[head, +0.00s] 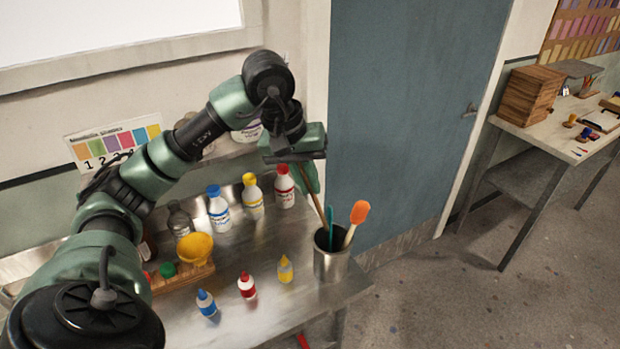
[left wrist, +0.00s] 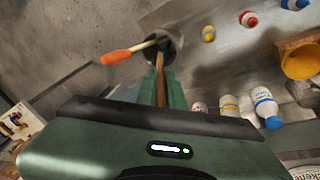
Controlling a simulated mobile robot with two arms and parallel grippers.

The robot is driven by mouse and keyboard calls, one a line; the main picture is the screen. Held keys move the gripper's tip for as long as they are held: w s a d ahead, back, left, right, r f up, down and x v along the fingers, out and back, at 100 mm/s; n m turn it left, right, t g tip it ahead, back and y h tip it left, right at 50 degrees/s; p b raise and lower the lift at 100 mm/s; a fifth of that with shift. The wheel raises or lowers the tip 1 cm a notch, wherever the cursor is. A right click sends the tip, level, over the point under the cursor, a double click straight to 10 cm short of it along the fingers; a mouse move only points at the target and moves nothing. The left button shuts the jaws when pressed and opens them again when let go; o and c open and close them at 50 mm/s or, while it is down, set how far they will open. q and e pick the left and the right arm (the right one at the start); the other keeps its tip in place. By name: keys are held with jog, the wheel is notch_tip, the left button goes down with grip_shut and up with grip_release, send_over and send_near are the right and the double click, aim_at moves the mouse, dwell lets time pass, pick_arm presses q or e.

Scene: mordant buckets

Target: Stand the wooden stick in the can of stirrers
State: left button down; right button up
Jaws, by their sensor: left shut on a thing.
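The metal can of stirrers (head: 331,264) stands near the right end of the steel table. It holds an orange-headed spatula (head: 357,217) and a teal stirrer (head: 329,222). My left gripper (head: 307,178) is above and behind the can, shut on the wooden stick (head: 316,203), which slants down to the can's mouth. In the left wrist view the stick (left wrist: 160,80) runs from between the fingers toward the opening of the can (left wrist: 173,35). I cannot tell whether its lower end is inside the rim. My right gripper is not in view.
White bottles with blue (head: 218,211), yellow (head: 253,196) and red (head: 284,187) caps stand along the back. Small dropper bottles (head: 246,286) stand left of the can. A yellow bowl (head: 196,248) is further left. The table's right edge is close to the can.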

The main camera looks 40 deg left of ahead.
pick_arm(q)
jog(key=s+b+x, duration=0.1)
jog(key=b+x, duration=0.7)
jog(key=x, duration=0.3)
jog(key=shift+f, duration=0.55)
jog(key=shift+w, duration=0.15)
jog(key=c, duration=1.4)
grip_release()
jog(key=shift+c, duration=0.2)
jog(key=b+v, duration=0.1)
jog(key=v, duration=0.7)
jog(key=shift+b, duration=0.3)
jog(key=shift+a+f, duration=0.1)
